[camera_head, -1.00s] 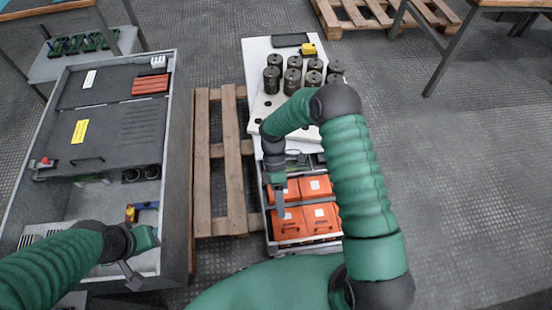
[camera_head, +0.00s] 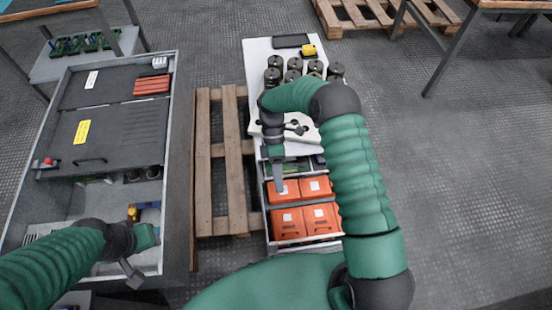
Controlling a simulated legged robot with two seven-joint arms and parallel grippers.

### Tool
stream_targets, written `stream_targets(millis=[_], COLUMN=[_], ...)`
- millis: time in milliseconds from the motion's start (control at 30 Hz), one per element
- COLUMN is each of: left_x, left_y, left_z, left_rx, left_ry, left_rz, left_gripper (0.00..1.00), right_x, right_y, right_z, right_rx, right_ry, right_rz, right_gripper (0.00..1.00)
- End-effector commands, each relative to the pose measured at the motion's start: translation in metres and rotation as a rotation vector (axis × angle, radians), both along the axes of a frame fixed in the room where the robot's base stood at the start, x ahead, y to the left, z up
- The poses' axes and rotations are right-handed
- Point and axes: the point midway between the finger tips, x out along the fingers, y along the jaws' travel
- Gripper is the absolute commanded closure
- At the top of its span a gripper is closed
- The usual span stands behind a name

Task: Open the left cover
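A dark grey cover (camera_head: 121,135) with a yellow label and a black bar handle (camera_head: 90,161) lies flat and closed over the middle of the grey cabinet (camera_head: 180,160) on the left. A second dark panel (camera_head: 100,82) with a white label lies behind it. I cannot tell which of them is called the left cover. My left gripper (camera_head: 133,272) is over the cabinet's near right corner, apart from both panels. My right gripper (camera_head: 279,178) points down above the orange boxes, away from the cabinet. Neither gripper's finger gap shows clearly. I see nothing held in either.
A red button (camera_head: 47,161) sits at the cover's near left corner. A blue part with yellow (camera_head: 143,210) is in the cabinet's open near section. A wooden pallet (camera_head: 218,170) lies between the cabinet and the orange boxes (camera_head: 289,222). Dark cylinders (camera_head: 272,77) stand behind them.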

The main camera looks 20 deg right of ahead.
Motion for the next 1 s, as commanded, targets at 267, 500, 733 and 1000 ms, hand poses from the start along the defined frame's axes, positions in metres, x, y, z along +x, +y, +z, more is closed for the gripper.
stream_targets(millis=[267,500,733,1000], left_x=[0.000,0.000,0.000,0.000], left_y=[0.000,0.000,0.000,0.000], left_z=[0.003,0.005,0.006,0.006], left_rx=[0.000,0.000,0.000,0.000], left_ry=[0.000,0.000,0.000,0.000], left_rz=[0.000,0.000,0.000,0.000], left_gripper=[0.64,0.64,0.64,0.64], right_x=[0.016,0.030,0.042,0.044], right_y=[-0.004,-0.008,-0.012,-0.013], right_z=[0.017,0.031,0.044,0.047], right_rx=[0.000,0.000,-0.001,0.000], right_ry=[-0.001,-0.001,-0.002,0.000], right_rz=[0.001,0.001,0.000,0.000], right_gripper=[0.70,0.70,0.70,0.70])
